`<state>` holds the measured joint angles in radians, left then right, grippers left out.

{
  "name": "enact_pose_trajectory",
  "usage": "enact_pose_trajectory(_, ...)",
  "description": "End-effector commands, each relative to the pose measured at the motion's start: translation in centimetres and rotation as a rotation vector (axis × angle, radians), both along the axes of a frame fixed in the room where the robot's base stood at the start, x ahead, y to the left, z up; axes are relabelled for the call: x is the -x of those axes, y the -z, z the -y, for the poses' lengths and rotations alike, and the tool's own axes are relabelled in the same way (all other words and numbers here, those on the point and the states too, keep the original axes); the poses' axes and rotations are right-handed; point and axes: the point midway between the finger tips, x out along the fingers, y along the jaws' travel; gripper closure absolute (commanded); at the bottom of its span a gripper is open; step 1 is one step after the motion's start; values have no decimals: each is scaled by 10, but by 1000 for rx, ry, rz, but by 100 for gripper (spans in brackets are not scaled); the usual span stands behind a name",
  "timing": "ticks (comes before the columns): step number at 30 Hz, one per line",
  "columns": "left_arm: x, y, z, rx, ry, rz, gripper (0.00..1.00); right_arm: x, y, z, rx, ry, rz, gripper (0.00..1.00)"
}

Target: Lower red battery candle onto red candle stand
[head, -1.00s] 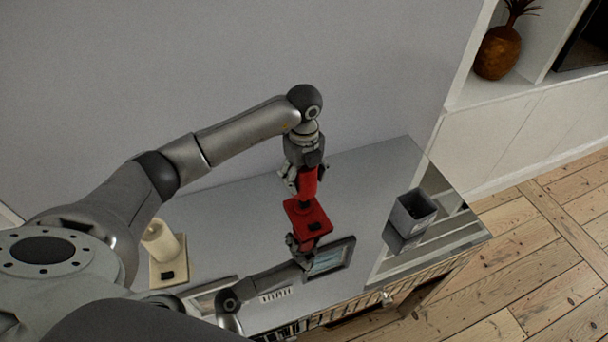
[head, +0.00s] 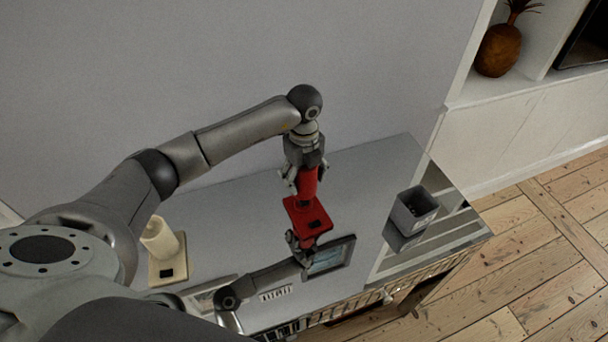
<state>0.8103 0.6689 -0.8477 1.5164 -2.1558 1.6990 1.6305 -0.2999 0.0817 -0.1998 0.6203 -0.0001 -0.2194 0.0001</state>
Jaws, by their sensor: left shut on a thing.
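The red battery candle (head: 308,183) is upright in my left gripper (head: 303,182), which is shut on it from above. The red candle stand (head: 310,217) is a flat red piece with a dark patch, directly below the candle on the grey tabletop. The candle's lower end overlaps the stand's back part in the head view; I cannot tell whether they touch. My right gripper (head: 298,244) is at the stand's front edge, low over the table. Its fingers are small and dark, so I cannot tell whether they grip the stand.
A cream candle on a cream stand (head: 160,246) is at the left of the tabletop (head: 365,180). A framed picture (head: 331,258) lies near the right gripper. A dark grey open box (head: 414,208) stands on the right. The wall is close behind; the tabletop between stand and box is clear.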

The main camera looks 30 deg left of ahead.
Motion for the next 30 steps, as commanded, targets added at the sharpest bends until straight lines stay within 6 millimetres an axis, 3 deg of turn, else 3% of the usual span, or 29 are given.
enact_pose_trajectory(18,0,39,0,-1,1,1,62,0,28,0,0,0,0,63)
enact_pose_trajectory(30,0,39,0,0,1,0,62,0,28,-1,-1,0,0,63)
